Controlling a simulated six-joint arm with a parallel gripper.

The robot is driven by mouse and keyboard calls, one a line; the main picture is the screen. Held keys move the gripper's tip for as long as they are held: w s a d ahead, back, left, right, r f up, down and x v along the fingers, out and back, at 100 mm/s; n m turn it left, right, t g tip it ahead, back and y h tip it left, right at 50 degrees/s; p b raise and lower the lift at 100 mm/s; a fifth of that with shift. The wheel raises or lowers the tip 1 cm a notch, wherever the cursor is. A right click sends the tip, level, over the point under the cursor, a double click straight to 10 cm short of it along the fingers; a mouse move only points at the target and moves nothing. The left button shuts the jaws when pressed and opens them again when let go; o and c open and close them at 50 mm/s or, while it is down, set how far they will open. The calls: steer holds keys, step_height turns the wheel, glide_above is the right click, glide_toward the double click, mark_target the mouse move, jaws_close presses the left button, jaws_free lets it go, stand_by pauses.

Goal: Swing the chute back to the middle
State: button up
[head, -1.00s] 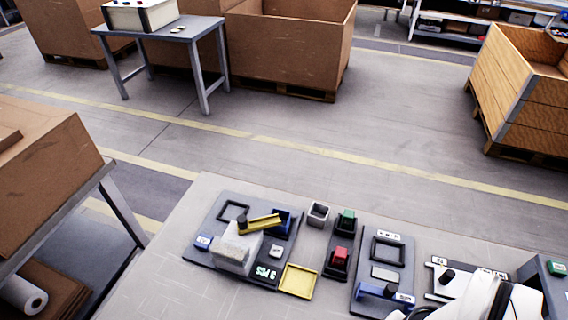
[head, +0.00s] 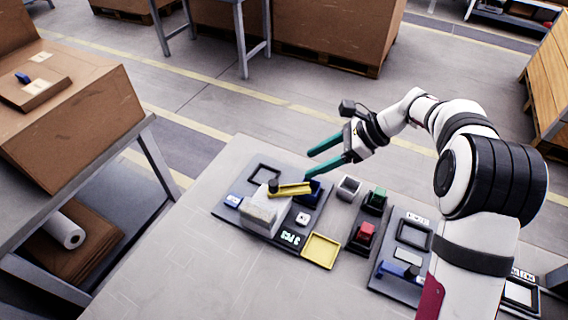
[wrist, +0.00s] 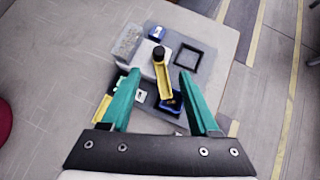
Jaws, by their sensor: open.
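The yellow chute (head: 291,189) sits on top of the light grey block (head: 262,211), with a black knob (head: 273,186) at its left end. Its right end points over the blue bin (head: 311,191). In the wrist view the chute (wrist: 164,82) runs from the black knob (wrist: 158,53) down to the blue bin (wrist: 170,106). My gripper (head: 312,163) is open and empty, its green fingers above and behind the blue bin, apart from the chute. In the wrist view the fingers (wrist: 158,82) stand on either side of the chute.
A black square frame (head: 264,173) lies behind the chute. A yellow tray (head: 321,250), a grey bin (head: 348,187), a red block (head: 364,231) and a green block (head: 377,198) stand to the right. The table front left is clear.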

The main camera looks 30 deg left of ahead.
mark_target(274, 182)
steer(key=x, duration=1.4)
steer(key=shift+s, duration=0.1)
jaws_close()
steer(key=shift+d, duration=0.1)
stand_by(0.6)
